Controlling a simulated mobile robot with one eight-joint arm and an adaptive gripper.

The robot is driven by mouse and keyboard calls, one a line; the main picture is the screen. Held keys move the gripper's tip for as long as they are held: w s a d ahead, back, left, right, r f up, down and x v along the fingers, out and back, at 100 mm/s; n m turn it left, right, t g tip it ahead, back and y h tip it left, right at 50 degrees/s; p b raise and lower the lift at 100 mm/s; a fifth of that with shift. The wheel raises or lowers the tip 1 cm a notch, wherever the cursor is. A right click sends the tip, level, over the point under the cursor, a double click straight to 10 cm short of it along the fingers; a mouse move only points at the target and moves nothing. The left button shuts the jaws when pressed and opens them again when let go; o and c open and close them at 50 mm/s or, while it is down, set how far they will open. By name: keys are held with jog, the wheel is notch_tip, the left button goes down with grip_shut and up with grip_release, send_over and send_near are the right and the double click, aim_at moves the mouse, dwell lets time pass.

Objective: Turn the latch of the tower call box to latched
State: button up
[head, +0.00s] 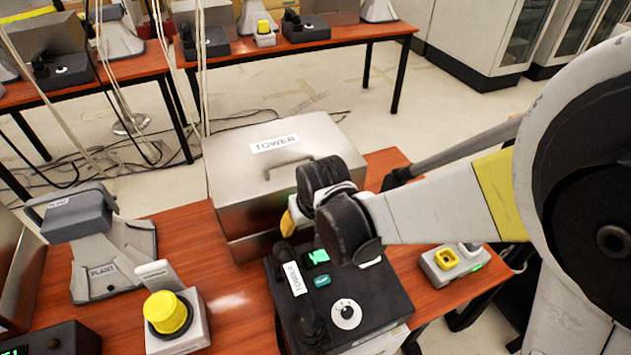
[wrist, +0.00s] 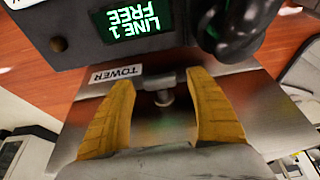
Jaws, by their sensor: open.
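The tower call box (head: 240,172) is a grey metal box with a closed lid, a handle and a TOWER label, standing on the wooden table. In the wrist view, its metal surface (wrist: 75,147) lies beyond my fingers, with a small TOWER label. My gripper (head: 288,222) is at the box's near side, above the black phone. In the wrist view, my gripper's (wrist: 160,82) yellow fingers are apart, with a small metal latch-like piece (wrist: 166,97) between them. I cannot tell whether they touch it. That piece is hidden in the head view.
The black tower phone (head: 345,285) with its handset stands close in front of the box; its screen (wrist: 133,20) reads LINE 1 FREE.

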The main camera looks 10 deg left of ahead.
jog(key=c, duration=1.2)
jog(key=shift+s+a+t+h+b, duration=0.1)
jog(key=shift+t+h+b, duration=0.1)
jog(key=shift+t+h, duration=0.25)
jog(key=shift+s+a+t+h+b, duration=0.1)
jog(key=shift+t+h+b, duration=0.15)
jog(key=shift+h, duration=0.4)
jog(key=shift+f+n+t+h+b, duration=0.1)
jog(key=shift+n+t+h+b, duration=0.4)
jog(key=shift+t+h+b, duration=0.5)
jog(key=shift+h, duration=0.3)
